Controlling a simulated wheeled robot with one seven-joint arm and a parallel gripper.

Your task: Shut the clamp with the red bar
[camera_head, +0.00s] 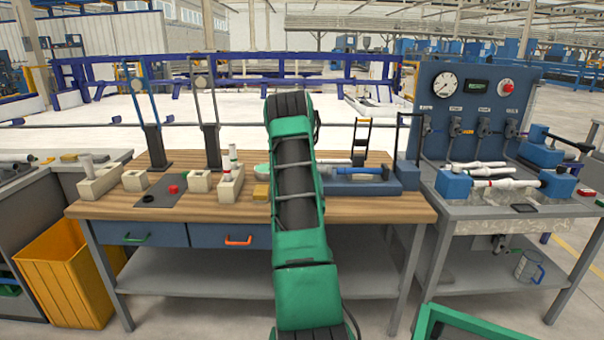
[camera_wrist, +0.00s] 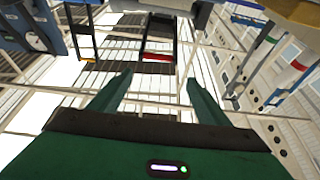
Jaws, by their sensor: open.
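In the wrist view, the black clamp frame with the red bar (camera_wrist: 156,57) is ahead, in line with the gap between my fingertips and apart from them. A second black clamp frame with an orange bar (camera_wrist: 88,60) is to its left. In the head view, the orange-bar frame (camera_head: 362,140) stands upright at the back right of the wooden table. The red-bar clamp cannot be made out there; my green arm covers that part. My gripper (camera_wrist: 155,88) is open and empty, with both fingers apart. It is hidden behind my arm in the head view.
The wooden table (camera_head: 400,207) holds beige blocks (camera_head: 100,182) with pipes on the left. A blue fixture (camera_head: 350,186) lies right of my arm. In the wrist view, banded pipes (camera_wrist: 300,64) are at the right. A test bench (camera_head: 500,208) stands right of the table.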

